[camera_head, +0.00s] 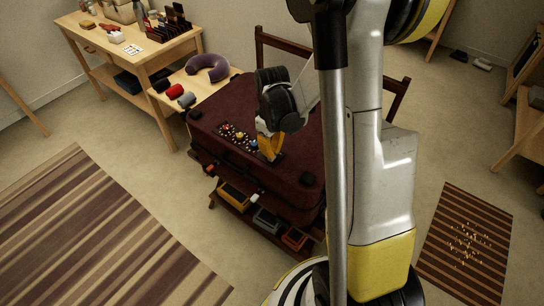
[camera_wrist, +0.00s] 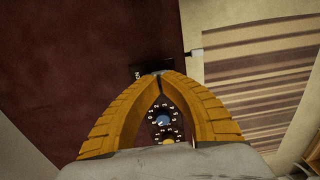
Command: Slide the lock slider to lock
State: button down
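The maroon suitcase (camera_head: 225,110) lies flat on a low wooden rack, and its dark red surface fills the left of the wrist view (camera_wrist: 80,70). A dark lock panel with several small coloured dials (camera_head: 237,136) is on its top. My gripper (camera_head: 269,157) points down at the panel's right end. In the wrist view its yellow fingertips (camera_wrist: 162,75) meet, beside a small dark plate with pale lettering (camera_wrist: 137,74). A blue-centred number dial (camera_wrist: 163,119) shows between the fingers, with a yellow-centred one behind. The slider is not clearly visible; the fingertips may cover it.
Several coloured items, including a yellow one (camera_head: 233,194), sit on the rack's lower shelf. A wooden table (camera_head: 150,70) and a bench with a neck pillow (camera_head: 207,68) stand behind left. A striped rug (camera_head: 90,235) lies on open floor in front.

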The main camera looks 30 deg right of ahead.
jog(key=shift+f, duration=0.6)
jog(key=shift+w+a, duration=0.1)
jog(key=shift+w, duration=0.1)
jog(key=shift+w+a+b, duration=0.2)
jog(key=shift+w+a, duration=0.05)
jog(key=shift+w, duration=0.35)
jog(key=shift+w+a+b, duration=0.15)
jog(key=shift+w+a, duration=0.05)
jog(key=shift+w, duration=0.4)
jog(key=shift+w+a, duration=0.1)
jog(key=shift+w, duration=0.15)
jog(key=shift+r, duration=0.1)
jog(key=shift+r+p, duration=2.15)
jog(key=shift+r, duration=0.8)
